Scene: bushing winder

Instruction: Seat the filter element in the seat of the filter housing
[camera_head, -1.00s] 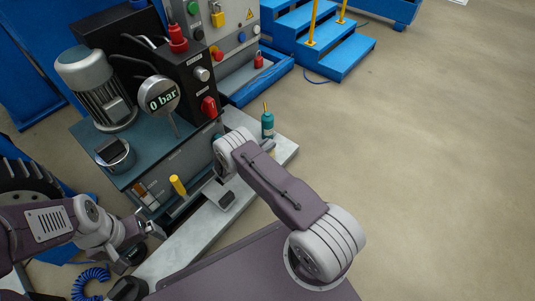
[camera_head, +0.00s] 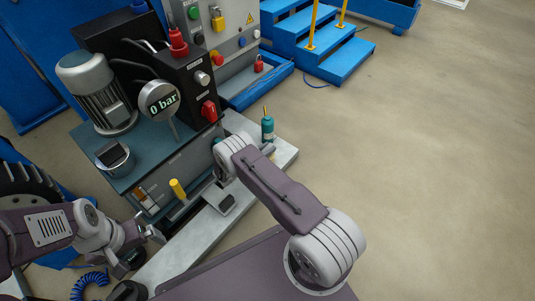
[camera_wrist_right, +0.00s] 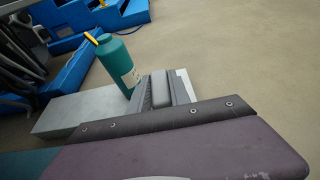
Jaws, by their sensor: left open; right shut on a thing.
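A round metal cup with a dark square piece at its top (camera_head: 115,158) stands on the front left of the teal tank; it looks like the filter housing, and its seat is not clear. My right gripper (camera_wrist_right: 160,90) is shut on a narrow grey thing (camera_wrist_right: 160,88) above the pale bench, beside the teal bottle. I cannot tell whether this is the filter element. In the head view my right arm hides most of that gripper. My left gripper (camera_head: 153,235) is open and empty in front of the tank, low and left of the yellow handle.
The teal bottle (camera_head: 267,129) with a yellow tip stands on the pale bench (camera_head: 180,243). A gauge reading 0 bar (camera_head: 159,101), a motor (camera_head: 97,90) and a yellow handle (camera_head: 178,189) crowd the tank (camera_head: 165,148). The floor to the right is clear.

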